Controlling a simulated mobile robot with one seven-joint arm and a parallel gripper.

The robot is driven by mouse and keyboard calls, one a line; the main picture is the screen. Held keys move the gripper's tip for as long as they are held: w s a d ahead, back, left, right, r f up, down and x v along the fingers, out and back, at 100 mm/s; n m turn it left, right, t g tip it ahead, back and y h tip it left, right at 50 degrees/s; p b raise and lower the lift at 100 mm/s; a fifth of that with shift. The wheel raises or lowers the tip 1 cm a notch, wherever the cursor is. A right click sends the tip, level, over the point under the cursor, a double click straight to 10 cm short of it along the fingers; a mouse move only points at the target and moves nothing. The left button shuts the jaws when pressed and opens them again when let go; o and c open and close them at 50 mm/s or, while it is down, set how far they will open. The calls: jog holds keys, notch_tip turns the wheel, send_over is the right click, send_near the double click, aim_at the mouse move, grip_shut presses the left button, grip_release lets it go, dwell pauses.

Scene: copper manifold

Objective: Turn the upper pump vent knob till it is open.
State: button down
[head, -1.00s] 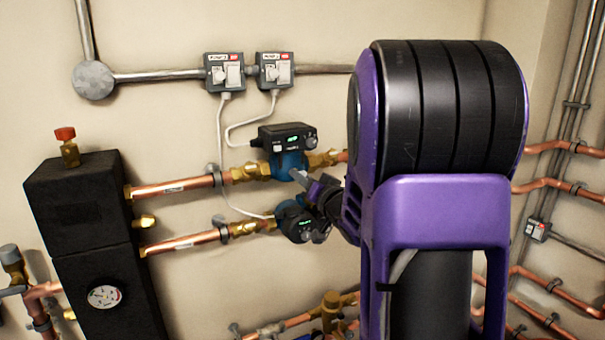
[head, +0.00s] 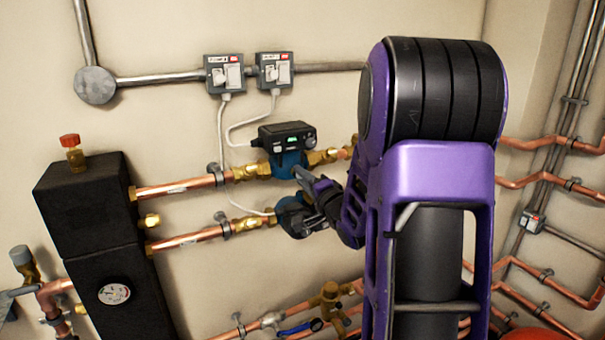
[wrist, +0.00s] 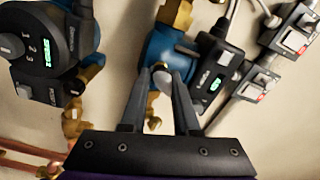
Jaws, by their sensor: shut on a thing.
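The upper pump (head: 287,158) is blue with a dark control box and a lit green display, set in the upper copper line. In the wrist view its blue body (wrist: 158,48) is in the middle, with a small pale grey vent knob (wrist: 161,78) at its front. My gripper (wrist: 161,82) has one finger on each side of this knob and is shut on it. In the head view my gripper (head: 298,172) is at the pump's lower front, and the knob is hidden there. How far the knob is turned is not clear.
The lower pump (head: 294,215) sits just below, partly behind my gripper; it also fills the wrist view's upper left (wrist: 45,45). Two switch boxes (head: 224,74) are on the wall above, with grey cables hanging down. A black insulated block (head: 90,220) stands at left.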

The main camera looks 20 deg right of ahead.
jog(key=shift+r+m, duration=0.1)
jog(key=shift+m, duration=0.4)
jog(key=c, duration=0.6)
grip_release()
jog(key=shift+c, duration=0.2)
